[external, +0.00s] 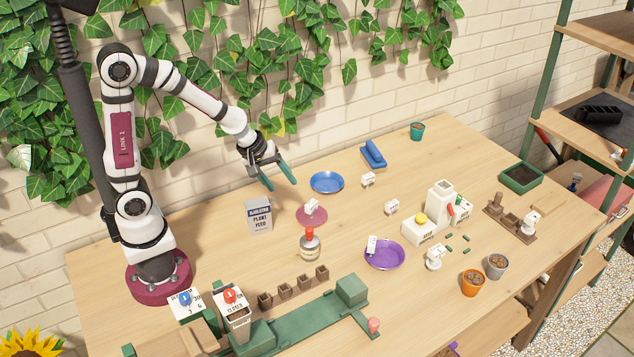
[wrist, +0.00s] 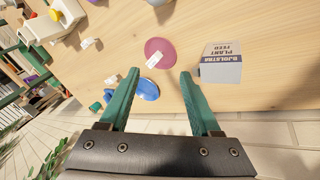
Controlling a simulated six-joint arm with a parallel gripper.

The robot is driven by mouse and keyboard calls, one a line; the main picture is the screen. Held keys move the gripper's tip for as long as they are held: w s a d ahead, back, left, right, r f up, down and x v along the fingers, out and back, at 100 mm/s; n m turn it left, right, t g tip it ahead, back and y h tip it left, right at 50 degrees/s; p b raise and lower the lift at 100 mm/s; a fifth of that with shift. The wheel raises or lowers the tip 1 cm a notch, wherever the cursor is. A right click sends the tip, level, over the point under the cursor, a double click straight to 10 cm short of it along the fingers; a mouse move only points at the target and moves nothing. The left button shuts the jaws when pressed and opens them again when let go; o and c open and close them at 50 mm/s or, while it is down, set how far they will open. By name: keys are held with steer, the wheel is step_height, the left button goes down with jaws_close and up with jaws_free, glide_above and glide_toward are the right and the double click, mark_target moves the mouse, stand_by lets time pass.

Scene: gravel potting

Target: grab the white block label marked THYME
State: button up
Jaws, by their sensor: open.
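Several small white block labels stand about the table, and I cannot read which one says THYME. One label (external: 311,206) is on the pink saucer (external: 322,216); it also shows in the wrist view (wrist: 153,60). Another label (external: 368,180) stands right of the blue saucer (external: 327,182), and one (external: 392,207) stands on bare wood further right. A fourth label (external: 372,244) is at the purple dish (external: 385,262). My gripper (external: 281,184) is open and empty, above the table near the blue saucer. In the wrist view my gripper (wrist: 160,75) has the pink saucer beyond its fingertips.
A grey plant feed box (external: 259,216) stands left of the pink saucer. A red-topped jar (external: 310,246) stands in front of that saucer. A blue object (external: 373,154) lies towards the wall. A white dispenser (external: 440,200) stands to the right. Bare wood lies between the saucers.

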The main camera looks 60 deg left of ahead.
steer(key=w+f+n+t, duration=0.2)
steer(key=w+f+n, duration=0.2)
steer(key=w+n, duration=0.4)
steer(key=n+t+y, duration=0.3)
steer(key=n+t, duration=0.3)
steer(key=n, duration=1.2)
glide_toward(367, 183)
steer(key=shift+n, duration=0.4)
steer(key=w+a+f, duration=0.1)
steer(key=w, duration=0.2)
steer(key=w+a+f, duration=0.1)
steer(key=w, duration=0.1)
steer(key=shift+a+f, duration=0.35)
steer(key=x, duration=0.5)
steer(key=shift+w+d+f, duration=0.2)
steer(key=shift+w+d, duration=0.1)
steer(key=shift+d, duration=0.05)
jaws_close()
